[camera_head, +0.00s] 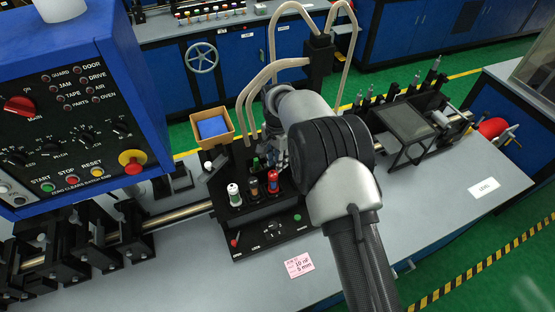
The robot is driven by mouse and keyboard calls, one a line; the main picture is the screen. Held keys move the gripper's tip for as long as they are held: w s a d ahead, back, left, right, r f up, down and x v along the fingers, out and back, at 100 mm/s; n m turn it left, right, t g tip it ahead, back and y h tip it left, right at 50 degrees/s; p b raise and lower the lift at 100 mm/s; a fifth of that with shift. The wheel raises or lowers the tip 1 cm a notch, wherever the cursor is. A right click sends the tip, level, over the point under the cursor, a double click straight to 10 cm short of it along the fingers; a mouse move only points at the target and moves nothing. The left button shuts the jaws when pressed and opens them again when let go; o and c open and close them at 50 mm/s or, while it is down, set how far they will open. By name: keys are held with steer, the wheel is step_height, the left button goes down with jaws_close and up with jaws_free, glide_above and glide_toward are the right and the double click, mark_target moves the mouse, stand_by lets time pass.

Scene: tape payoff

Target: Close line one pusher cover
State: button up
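A dark-framed cover with a see-through panel (405,123) stands over the mechanism on the right part of the bench, right of my arm. It looks like a pusher cover, but I see no label naming it. The panel lies roughly flat and slightly tilted on dark legs; I cannot tell whether it is open or shut. My arm reaches up from the bottom, and its wrist is over the middle of the bench, left of the cover. Small grey parts below the wrist may be my gripper (273,148). Its fingers are mostly hidden, and I see nothing held.
A blue control box (75,105) stands at the left. A black station (262,205) with small bottles is below my wrist, beside an orange bin (212,127) with blue contents. Beige hoses (273,60) arch behind.

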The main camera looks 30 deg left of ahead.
jaws_close()
stand_by(0.3)
steer(key=s+a, duration=0.1)
steer(key=s, duration=0.1)
steer(key=s+a, duration=0.2)
steer(key=shift+o, duration=1.9)
jaws_free()
steer(key=shift+a, duration=0.1)
steer(key=shift+o, duration=0.5)
steer(key=shift+w, duration=0.1)
steer(key=shift+r, duration=0.15)
step_height(320, 180, up, 8)
